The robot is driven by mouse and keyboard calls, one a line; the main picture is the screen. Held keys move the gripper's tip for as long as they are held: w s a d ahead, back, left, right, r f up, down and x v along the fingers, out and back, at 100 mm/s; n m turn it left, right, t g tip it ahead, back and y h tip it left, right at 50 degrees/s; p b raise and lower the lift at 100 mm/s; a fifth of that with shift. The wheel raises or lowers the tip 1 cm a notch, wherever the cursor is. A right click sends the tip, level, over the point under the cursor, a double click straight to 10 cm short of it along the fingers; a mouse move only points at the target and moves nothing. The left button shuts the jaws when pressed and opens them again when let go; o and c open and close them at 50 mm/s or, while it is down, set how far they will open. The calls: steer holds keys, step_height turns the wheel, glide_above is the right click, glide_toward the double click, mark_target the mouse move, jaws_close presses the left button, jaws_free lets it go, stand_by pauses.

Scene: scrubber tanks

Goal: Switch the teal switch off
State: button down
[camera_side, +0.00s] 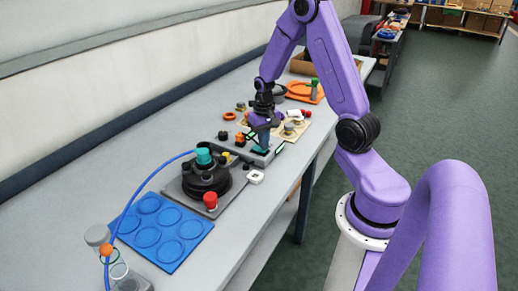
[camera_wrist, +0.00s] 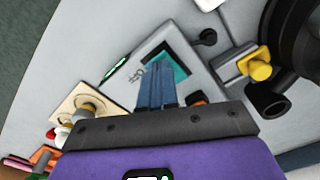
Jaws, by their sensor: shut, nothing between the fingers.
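The teal switch is a flat teal patch (camera_wrist: 181,67) on a light grey plate in the wrist view. In the side view it shows as a small teal piece (camera_side: 260,150) at the front of a grey panel, just below my gripper (camera_side: 262,137). My gripper is shut and empty. Its fingertips (camera_wrist: 155,66) overlap the left part of the teal patch in the wrist view and hide some of it. I cannot tell whether they touch it, or which way the switch is set.
A black round device with a teal top (camera_side: 203,156) stands left of the panel, with a red knob (camera_side: 210,200) in front. A yellow knob (camera_wrist: 260,68) is close by. A blue tray (camera_side: 160,232) lies at the near end. A beige board (camera_wrist: 88,108) lies on the other side.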

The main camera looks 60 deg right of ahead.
steer(key=shift+f, duration=0.4)
steer(key=shift+r, duration=3.5)
steer(key=s+a+r+n, duration=0.2)
steer(key=s+a+n, duration=0.15)
steer(key=a, duration=0.55)
steer(key=s+a+r+n, duration=0.3)
steer(key=a+n, duration=0.2)
steer(key=a, duration=0.4)
steer(key=s+a+r+n, duration=0.1)
steer(key=s+a+n, duration=0.2)
steer(key=s+n, duration=0.2)
steer(key=s+a+r+n, duration=0.1)
steer(key=s+a+n, duration=0.2)
steer(key=s, duration=0.7)
steer(key=shift+s+a+r+n, duration=0.15)
steer(key=shift+s+a+n, duration=0.25)
steer(key=shift+n, duration=0.65)
